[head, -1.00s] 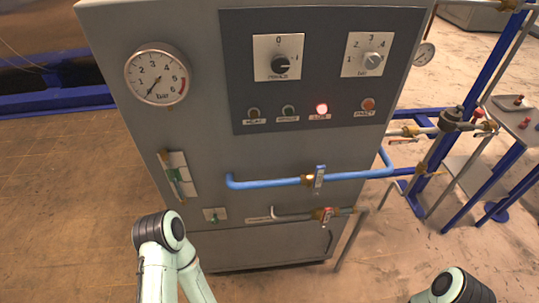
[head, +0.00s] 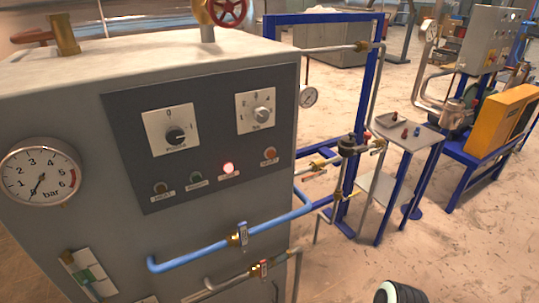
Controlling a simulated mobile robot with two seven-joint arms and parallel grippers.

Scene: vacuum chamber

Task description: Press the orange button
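The orange button (head: 270,153) is a small round button at the lower right of the dark control panel (head: 125,128) on the grey cabinet. Neither gripper shows in the head view. Only a dark and white rounded piece of my arm shows at the bottom edge, right of the cabinet.
The grey cabinet (head: 110,238) carries a pressure gauge (head: 40,172) and a blue pipe (head: 200,252) that sticks out below the panel. A blue frame, a small table (head: 406,135) and an orange box (head: 502,120) stand to the right. The floor at lower right is clear.

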